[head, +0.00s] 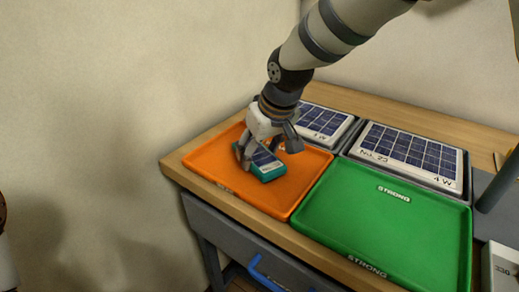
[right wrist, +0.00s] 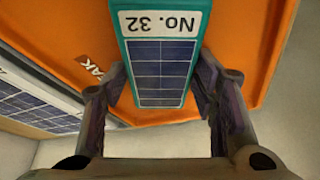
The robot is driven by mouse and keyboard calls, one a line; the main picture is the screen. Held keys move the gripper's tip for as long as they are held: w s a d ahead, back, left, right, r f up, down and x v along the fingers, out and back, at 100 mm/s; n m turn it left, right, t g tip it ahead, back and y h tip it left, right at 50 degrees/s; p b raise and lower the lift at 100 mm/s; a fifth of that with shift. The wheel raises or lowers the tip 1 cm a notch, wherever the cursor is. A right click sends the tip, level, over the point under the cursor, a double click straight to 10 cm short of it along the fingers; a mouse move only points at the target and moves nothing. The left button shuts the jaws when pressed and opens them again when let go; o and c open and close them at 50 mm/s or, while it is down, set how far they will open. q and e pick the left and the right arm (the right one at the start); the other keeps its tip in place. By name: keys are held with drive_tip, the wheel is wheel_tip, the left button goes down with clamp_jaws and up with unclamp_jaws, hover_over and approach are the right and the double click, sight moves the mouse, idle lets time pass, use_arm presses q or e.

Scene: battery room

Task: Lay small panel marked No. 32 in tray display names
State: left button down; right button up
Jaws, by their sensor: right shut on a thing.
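The small teal-framed panel marked No. 32 (head: 268,168) is in my right gripper (head: 266,153), over the orange tray (head: 210,163). The right wrist view shows its upside-down label and blue cells (right wrist: 162,70) between the two fingers (right wrist: 160,88). The panel is low over the tray floor; I cannot tell whether it touches. The orange tray's label reads "AK" in the right wrist view (right wrist: 92,66), its start hidden. The green tray (head: 385,225), labelled STRONG, is to its right. My left gripper is not in view.
A panel marked No. 23, 4 W (head: 410,155) lies in a grey holder behind the green tray. Another panel (head: 323,122) lies behind the orange tray, its number hidden. A grey post (head: 497,183) stands at the right. The orange tray has free room around the panel; the green tray is empty.

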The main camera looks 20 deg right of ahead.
drive_tip(key=o, duration=1.7)
drive_tip(key=v, duration=1.2)
drive_tip(key=shift+p, duration=0.3)
